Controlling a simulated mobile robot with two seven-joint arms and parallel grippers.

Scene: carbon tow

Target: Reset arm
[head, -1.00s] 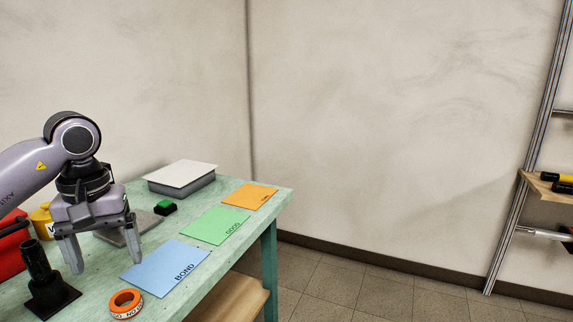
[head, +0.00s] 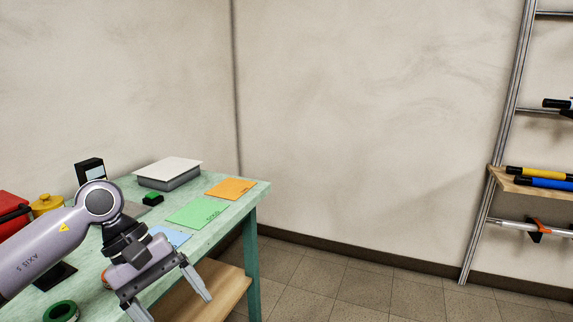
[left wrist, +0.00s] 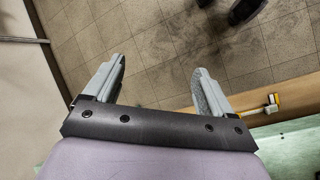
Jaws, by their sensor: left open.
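My left gripper (head: 168,296) is open and empty in the head view, with its fingers pointing down past the front edge of the green table (head: 228,206). In the left wrist view my left gripper (left wrist: 160,76) shows two spread fingers with tiled floor between and beyond them. The arm link covers part of the table and the blue card (head: 172,237). My right gripper is in neither view.
On the table are a green card (head: 198,212), an orange card (head: 231,188), a grey box with a white top (head: 169,173), a green button (head: 152,198) and a green tape roll (head: 61,312). A rack shelf (head: 530,187) with tubes stands right. Floor between is clear.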

